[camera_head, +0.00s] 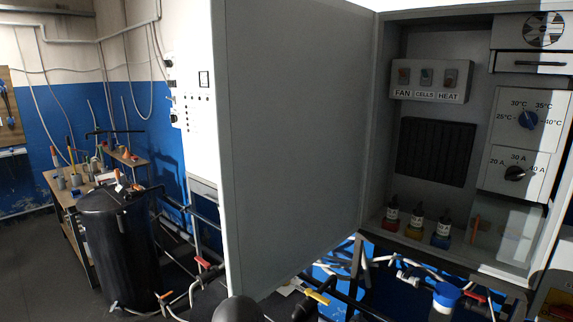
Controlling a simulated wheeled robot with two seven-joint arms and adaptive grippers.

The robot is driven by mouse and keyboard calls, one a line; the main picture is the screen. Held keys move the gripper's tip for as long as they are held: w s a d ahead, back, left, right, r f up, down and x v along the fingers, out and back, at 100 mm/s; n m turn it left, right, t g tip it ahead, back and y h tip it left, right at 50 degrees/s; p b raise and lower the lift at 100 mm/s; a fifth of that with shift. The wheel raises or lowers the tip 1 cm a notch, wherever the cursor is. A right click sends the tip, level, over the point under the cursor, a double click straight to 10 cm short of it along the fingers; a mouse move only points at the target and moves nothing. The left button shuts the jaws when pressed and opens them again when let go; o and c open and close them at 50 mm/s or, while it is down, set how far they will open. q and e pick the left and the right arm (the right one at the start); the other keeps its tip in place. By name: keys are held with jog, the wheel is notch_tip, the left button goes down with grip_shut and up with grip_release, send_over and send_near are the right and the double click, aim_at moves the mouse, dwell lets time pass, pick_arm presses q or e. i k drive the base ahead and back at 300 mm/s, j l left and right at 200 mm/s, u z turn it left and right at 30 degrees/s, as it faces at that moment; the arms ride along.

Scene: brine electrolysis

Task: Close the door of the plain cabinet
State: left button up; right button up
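A grey cabinet (382,165) stands open on the right. Its flat grey door (295,140) stands wide open, hinged at the cabinet's left side and swung out toward me, with its inner face showing. The door's outer face and any handle on it are hidden.
Inside the cabinet are a switch box (431,82) marked FAN, CELLS, HEAT, dial panels (522,118) and small bottles (414,224). Pipes with a yellow-handled valve (317,297) run below. A black tank (117,245) and a cluttered bench (72,210) stand left.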

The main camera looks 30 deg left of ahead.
aim_at(291, 81)
jog(key=k+j+z, duration=0.2)
jog(key=j, duration=0.35)
jog(key=k+j+z, duration=0.15)
jog(key=k+j, duration=0.2)
jog(key=j, duration=0.15)
jog(key=k+j+z, duration=0.2)
jog(key=j, duration=0.3)
jog(key=j+z, duration=0.4)
jog(key=j, duration=1.65)
